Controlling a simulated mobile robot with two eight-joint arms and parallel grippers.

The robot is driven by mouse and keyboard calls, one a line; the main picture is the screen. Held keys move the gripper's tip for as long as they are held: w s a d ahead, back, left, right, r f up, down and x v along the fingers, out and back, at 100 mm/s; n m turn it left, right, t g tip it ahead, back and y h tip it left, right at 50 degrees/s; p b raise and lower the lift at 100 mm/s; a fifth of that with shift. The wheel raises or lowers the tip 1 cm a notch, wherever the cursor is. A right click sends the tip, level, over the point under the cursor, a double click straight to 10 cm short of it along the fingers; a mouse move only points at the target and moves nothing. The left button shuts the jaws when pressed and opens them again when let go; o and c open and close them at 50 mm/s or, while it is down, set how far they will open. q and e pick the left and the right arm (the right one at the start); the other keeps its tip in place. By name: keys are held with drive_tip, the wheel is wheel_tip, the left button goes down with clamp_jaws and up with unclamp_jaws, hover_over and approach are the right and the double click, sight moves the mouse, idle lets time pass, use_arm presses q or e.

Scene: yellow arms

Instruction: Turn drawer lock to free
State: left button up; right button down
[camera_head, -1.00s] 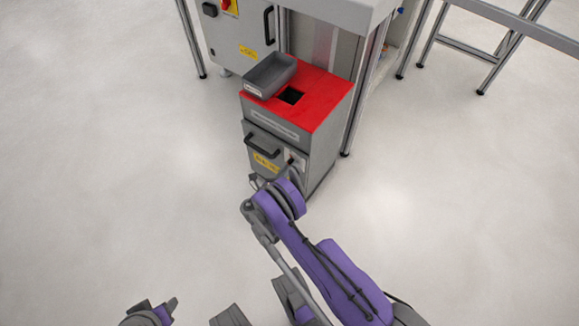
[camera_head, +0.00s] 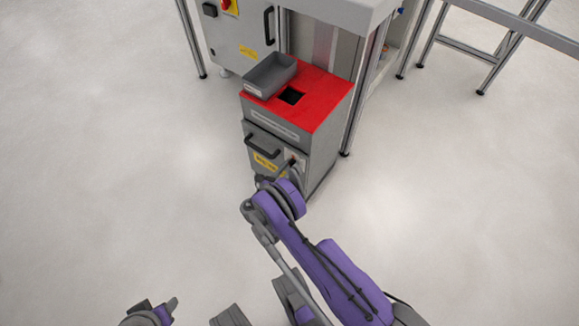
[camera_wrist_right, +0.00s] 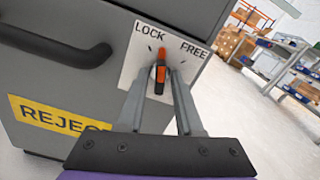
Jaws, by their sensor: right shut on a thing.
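The drawer lock is a small black and orange knob (camera_wrist_right: 160,76) on a white plate (camera_wrist_right: 139,56) marked LOCK and FREE. Its orange tip points up between the two words in the right wrist view. My right gripper (camera_wrist_right: 160,84) is shut on the knob, one finger on each side. In the head view my right gripper (camera_head: 289,166) is at the front right of the grey drawer cabinet (camera_head: 322,150), and its wrist partly hides the plate. The drawer (camera_head: 252,147) is closed. Part of my left gripper (camera_head: 158,308) shows at the bottom edge, away from the cabinet; its jaws are unclear.
A black drawer handle (camera_wrist_right: 60,48) and a yellow REJECT label (camera_wrist_right: 55,115) are left of the lock. A grey bin (camera_head: 270,75) sits on the red cabinet top (camera_head: 325,93). A larger machine stands behind. The floor around is clear.

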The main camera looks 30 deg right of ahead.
drive_tip(key=m, duration=1.2)
drive_tip(key=shift+w, duration=0.1)
drive_tip(key=shift+m, duration=0.3)
idle(0.3)
drive_tip(key=c, duration=0.9)
unclamp_jaws()
drive_tip(key=p+v, duration=0.2)
drive_tip(key=v, duration=0.8)
drive_tip(key=shift+s+a, duration=0.2)
drive_tip(key=shift+a, duration=0.15)
